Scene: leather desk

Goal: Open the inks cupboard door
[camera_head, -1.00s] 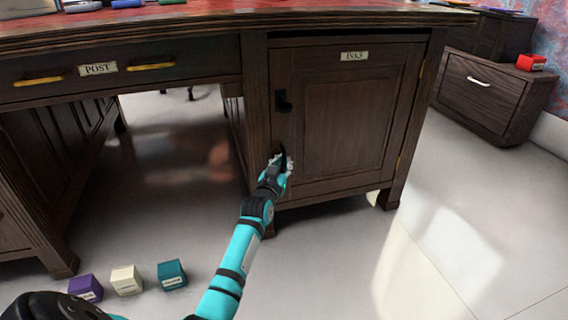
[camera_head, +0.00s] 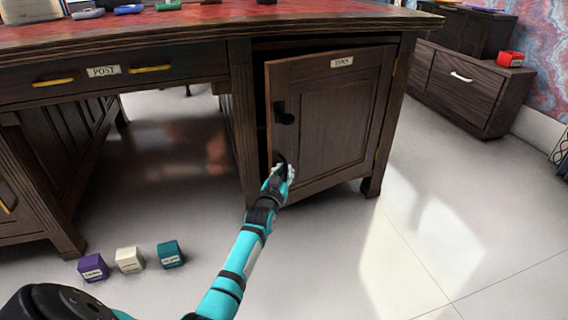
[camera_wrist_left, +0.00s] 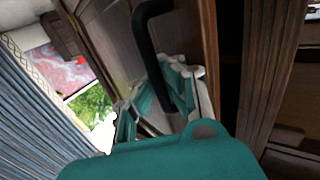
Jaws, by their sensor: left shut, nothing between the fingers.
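The inks cupboard door (camera_head: 335,120) is dark panelled wood with an INKS label (camera_head: 342,62). It is hinged at the right and stands ajar, its left edge swung out from the desk frame. A dark gap shows along its left and top. A black fitting (camera_head: 284,113) sits on its left side. My left gripper (camera_head: 283,170) is at the door's lower left edge, below that fitting. In the left wrist view, a black bar handle (camera_wrist_left: 145,35) runs down to the shut fingers (camera_wrist_left: 165,100); its lower end is partly hidden by them. My right gripper is not seen.
Purple (camera_head: 93,268), white (camera_head: 129,260) and teal (camera_head: 170,254) cubes lie on the floor at lower left. A dark drawer cabinet (camera_head: 465,85) with a red box (camera_head: 510,59) stands at right. The floor before the door's right side is clear.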

